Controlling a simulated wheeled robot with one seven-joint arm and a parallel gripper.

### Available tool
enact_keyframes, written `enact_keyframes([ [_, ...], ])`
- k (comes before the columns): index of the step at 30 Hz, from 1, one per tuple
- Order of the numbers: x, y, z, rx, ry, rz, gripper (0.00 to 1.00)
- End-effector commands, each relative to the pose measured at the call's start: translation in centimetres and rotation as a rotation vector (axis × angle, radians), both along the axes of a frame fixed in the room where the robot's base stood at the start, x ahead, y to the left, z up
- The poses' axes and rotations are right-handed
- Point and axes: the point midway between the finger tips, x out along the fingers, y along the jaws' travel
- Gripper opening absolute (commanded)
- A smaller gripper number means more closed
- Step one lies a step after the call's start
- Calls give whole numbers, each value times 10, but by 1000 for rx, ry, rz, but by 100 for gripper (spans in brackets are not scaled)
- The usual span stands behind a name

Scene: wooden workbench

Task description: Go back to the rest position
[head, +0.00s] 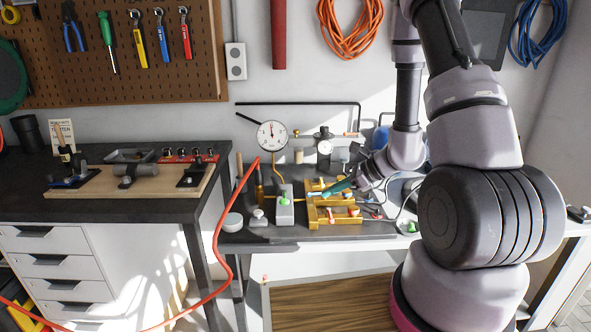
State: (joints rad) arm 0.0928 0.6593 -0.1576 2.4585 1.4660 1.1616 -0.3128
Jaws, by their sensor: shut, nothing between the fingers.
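My gripper (338,187) is at the end of my arm, low over the small right-hand bench, with its dark teal tip pointing left. It is small in this view and looks shut, with nothing seen held in it. It is just above or beside a yellow fixture (312,214) that carries small coloured parts; I cannot tell whether it touches. My arm comes down from the upper right and hides part of the bench behind it.
A round dial gauge (272,135) stands behind the fixture. A grey block with a green knob (285,205) stands left of it. An orange-red hose (222,240) hangs between the benches. A dark-topped drawer bench (140,209) stands left, below a pegboard (130,60) of tools.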

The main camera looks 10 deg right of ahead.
Motion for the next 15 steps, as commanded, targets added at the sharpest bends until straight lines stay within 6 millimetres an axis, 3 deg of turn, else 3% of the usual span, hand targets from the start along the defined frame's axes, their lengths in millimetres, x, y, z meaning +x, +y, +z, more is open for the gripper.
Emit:
enact_keyframes([
  [6, -15, 26, 94, -66, -191, 284, 0],
  [15, -68, 33, 195, -307, -455, 670, 0],
])
